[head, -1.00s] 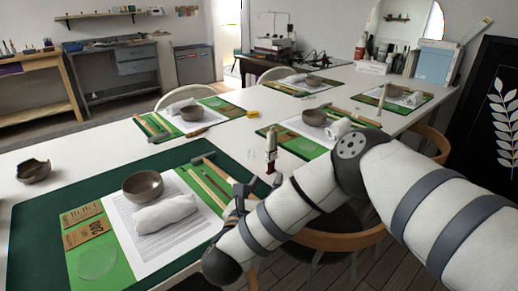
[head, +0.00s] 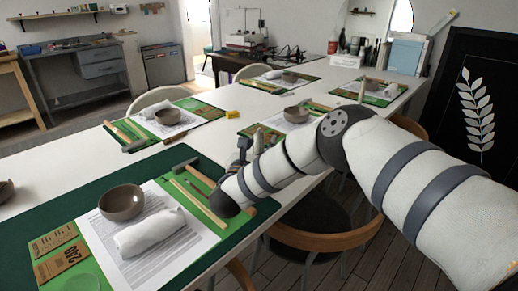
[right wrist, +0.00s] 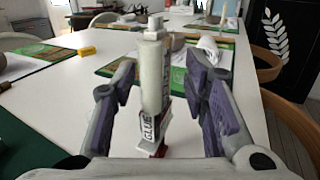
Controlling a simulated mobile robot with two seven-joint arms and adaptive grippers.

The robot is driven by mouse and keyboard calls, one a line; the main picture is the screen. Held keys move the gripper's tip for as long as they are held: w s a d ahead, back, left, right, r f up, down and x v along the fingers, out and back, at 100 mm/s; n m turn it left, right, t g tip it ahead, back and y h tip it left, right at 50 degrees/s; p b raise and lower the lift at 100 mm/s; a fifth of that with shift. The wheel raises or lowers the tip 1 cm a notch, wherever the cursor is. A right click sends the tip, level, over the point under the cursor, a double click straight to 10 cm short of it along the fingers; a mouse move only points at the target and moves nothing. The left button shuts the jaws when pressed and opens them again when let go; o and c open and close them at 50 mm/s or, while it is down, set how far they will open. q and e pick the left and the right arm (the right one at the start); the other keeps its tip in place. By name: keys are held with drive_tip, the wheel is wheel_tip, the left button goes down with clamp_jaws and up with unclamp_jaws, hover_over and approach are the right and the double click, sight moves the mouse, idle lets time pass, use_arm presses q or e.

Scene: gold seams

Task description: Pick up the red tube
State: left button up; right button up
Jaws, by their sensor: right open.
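A pale glue tube (right wrist: 152,85) with a "GLUE" label and a red part at its foot stands upright on the white table in the right wrist view. My right gripper (right wrist: 165,90) is open, with one dark-padded finger on each side of the tube and gaps between pads and tube. In the head view my right gripper (head: 244,150) is mostly hidden by its arm, close to the tube (head: 257,139), of which only the upper part shows. No other tube that is clearly red shows. My left gripper is out of view.
A dark green mat (head: 40,218) at the near left holds a bowl (head: 121,202), a rolled white cloth (head: 150,233) and a hammer (head: 186,165). A yellow block (right wrist: 88,50) lies beyond. Chairs (head: 315,222) stand along the right table edge.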

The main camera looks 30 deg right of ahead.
clamp_jaws()
idle(0.4)
wheel_tip(320, 180, up, 10)
drive_tip(key=shift+p, duration=0.55)
